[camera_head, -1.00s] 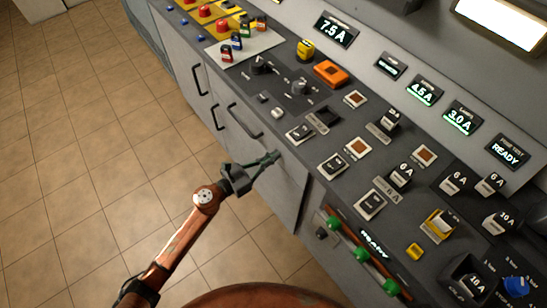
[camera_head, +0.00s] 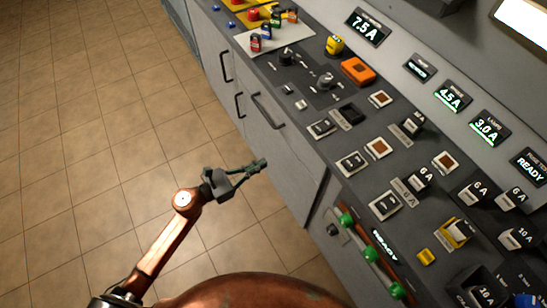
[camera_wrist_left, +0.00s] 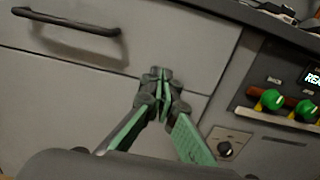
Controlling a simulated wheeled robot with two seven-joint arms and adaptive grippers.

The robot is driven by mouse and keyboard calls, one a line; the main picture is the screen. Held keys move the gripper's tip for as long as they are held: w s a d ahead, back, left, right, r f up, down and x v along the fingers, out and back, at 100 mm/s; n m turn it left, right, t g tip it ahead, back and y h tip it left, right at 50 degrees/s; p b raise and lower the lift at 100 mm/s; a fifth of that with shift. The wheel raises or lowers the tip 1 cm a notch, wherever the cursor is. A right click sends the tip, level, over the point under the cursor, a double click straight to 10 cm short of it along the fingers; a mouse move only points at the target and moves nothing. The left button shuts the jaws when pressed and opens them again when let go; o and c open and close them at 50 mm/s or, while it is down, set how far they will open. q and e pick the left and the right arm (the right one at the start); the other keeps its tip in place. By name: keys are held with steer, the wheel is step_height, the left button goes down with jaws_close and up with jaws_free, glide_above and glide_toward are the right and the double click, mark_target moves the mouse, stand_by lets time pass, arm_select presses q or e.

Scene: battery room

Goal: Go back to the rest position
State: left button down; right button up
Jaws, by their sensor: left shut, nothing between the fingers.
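My left gripper (camera_head: 256,167) is in the head view, left of the console, above the tiled floor. Its fingers are shut and hold nothing. It is apart from the console's front. In the left wrist view its green-padded fingertips (camera_wrist_left: 160,78) meet in front of the grey cabinet door (camera_wrist_left: 190,45). My right gripper is not in view.
The console (camera_head: 300,60) with switches, fuses and displays fills the right side. Door handles (camera_head: 267,112) stick out of its front. A rail with green knobs (camera_head: 370,254) is at its lower edge. The tiled floor (camera_head: 90,130) on the left is clear.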

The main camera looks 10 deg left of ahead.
arm_select(q)
steer(key=shift+s+a, duration=0.5)
steer(key=shift+s, duration=0.05)
